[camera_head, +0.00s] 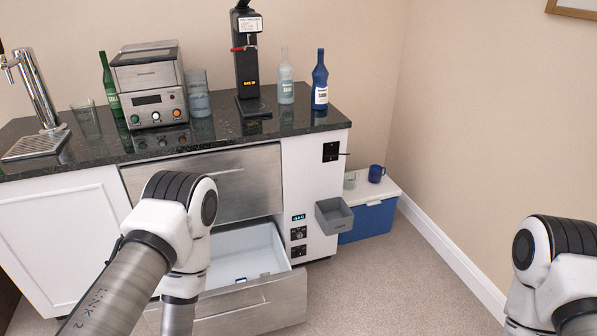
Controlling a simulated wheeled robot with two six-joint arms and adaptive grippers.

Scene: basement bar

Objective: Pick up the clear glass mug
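A small clear glass mug (350,180) stands upright on the white lid of a blue cooler (367,222), on the floor to the right of the bar counter. A dark blue mug (377,173) stands just to the right of it, close by. The counter's side is near the clear mug's left. Only upper links of my two arms show, at lower left and lower right. Both grippers are out of the frame, so what they hold cannot be seen.
The counter (235,122) carries bottles, glasses, a tap and machines. A lower drawer (245,255) is pulled open. A grey bin (334,215) sticks out from the counter's side, in front of the cooler. The carpet (385,285) between cooler and right arm is clear.

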